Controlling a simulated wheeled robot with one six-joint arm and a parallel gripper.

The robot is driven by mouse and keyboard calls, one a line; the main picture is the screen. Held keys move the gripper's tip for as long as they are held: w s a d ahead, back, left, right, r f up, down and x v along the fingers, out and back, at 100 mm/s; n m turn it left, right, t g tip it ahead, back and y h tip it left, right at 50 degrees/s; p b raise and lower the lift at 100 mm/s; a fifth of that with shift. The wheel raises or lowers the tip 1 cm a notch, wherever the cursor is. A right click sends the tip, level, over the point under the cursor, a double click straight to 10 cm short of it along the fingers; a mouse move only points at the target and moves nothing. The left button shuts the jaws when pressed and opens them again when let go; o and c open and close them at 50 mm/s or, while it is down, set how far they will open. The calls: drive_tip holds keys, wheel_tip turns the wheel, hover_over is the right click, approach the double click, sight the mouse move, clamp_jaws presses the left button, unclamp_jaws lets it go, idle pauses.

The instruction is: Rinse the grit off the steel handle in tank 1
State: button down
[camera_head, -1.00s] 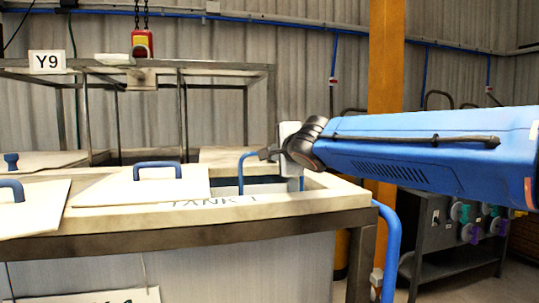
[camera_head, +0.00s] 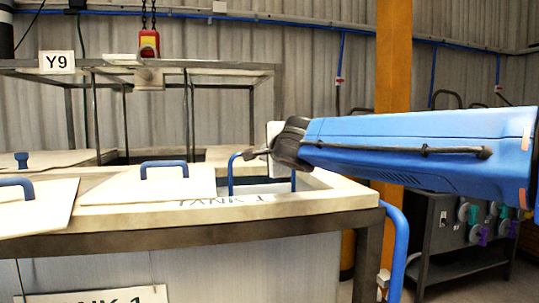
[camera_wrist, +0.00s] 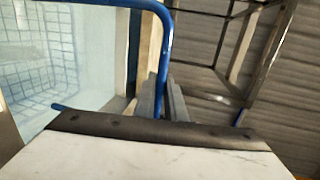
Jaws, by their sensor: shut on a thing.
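My gripper (camera_head: 257,153) is over the open part of tank 1 (camera_head: 330,203), at the end of my blue arm. It is shut on the top of a blue hoop handle (camera_head: 231,176), whose legs go down into the tank opening. In the wrist view the blue hoop (camera_wrist: 166,45) runs down to my grey fingers (camera_wrist: 168,100). A wire basket (camera_wrist: 30,50) shows at the left in pale tank liquid; how deep it sits I cannot tell. I cannot make out the steel handle or any grit.
A pale lid (camera_head: 120,188) with a blue grip covers the left part of tank 1. More lids lie at the left. An orange column (camera_head: 392,90) and a grey cabinet (camera_head: 440,230) stand at the right.

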drive_tip(key=shift+w+d, duration=0.2)
drive_tip(key=shift+d, duration=0.4)
drive_tip(key=shift+w+d, duration=0.15)
drive_tip(key=shift+d, duration=0.4)
drive_tip(key=shift+r, duration=0.1)
wheel_tip(320, 180, up, 22)
idle(0.8)
idle(0.8)
